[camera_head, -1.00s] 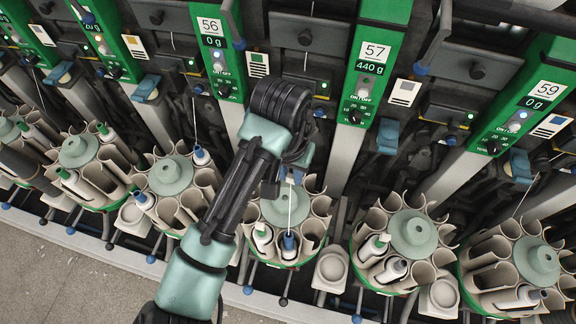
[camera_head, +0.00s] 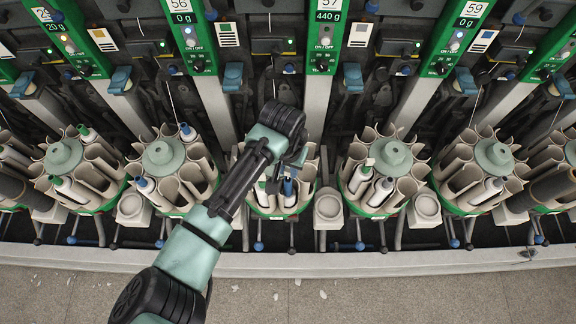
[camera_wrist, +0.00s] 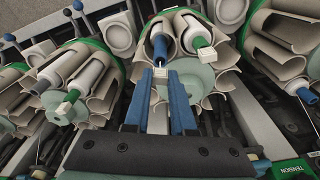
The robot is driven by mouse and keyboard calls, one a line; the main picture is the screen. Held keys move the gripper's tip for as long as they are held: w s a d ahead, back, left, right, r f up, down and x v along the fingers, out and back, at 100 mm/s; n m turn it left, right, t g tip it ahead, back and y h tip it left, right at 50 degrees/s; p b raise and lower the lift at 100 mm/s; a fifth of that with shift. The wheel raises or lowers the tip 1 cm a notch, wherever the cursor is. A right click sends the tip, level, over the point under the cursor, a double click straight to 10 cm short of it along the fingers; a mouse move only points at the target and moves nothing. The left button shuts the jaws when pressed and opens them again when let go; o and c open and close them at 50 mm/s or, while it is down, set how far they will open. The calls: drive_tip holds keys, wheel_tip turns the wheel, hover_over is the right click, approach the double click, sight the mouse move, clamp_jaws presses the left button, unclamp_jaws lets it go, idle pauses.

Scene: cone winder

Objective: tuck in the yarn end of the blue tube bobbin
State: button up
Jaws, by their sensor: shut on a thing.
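The blue tube bobbin (camera_head: 289,190) stands in a pocket of the round magazine below the machine, its blue tip up. In the wrist view the blue tube bobbin (camera_wrist: 160,47) lies just beyond my fingertips. My gripper (camera_wrist: 165,74) has its two blue fingers angled in to pale pads that meet near the bobbin's tip. It is shut on the yarn end, which is too thin to make out between the pads. In the head view my gripper (camera_head: 289,168) is over the magazine, partly hidden by my arm.
A green-tipped bobbin (camera_wrist: 200,45) stands beside the blue one in the same magazine (camera_wrist: 185,78). Similar magazines stand left (camera_head: 165,160) and right (camera_head: 390,155). A pale cup (camera_head: 327,208) sits beside the magazine. The floor in front is clear apart from small scraps.

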drive_tip(key=shift+f+b, duration=0.3)
drive_tip(key=shift+f, duration=0.35)
drive_tip(key=shift+r, duration=0.1)
drive_tip(key=shift+s+f+p, duration=0.1)
drive_tip(key=shift+f+p, duration=0.25)
drive_tip(key=shift+f, duration=0.2)
idle(1.2)
drive_tip(key=o, duration=1.4)
drive_tip(key=shift+r+p, duration=3.5)
drive_tip(key=shift+p, duration=0.1)
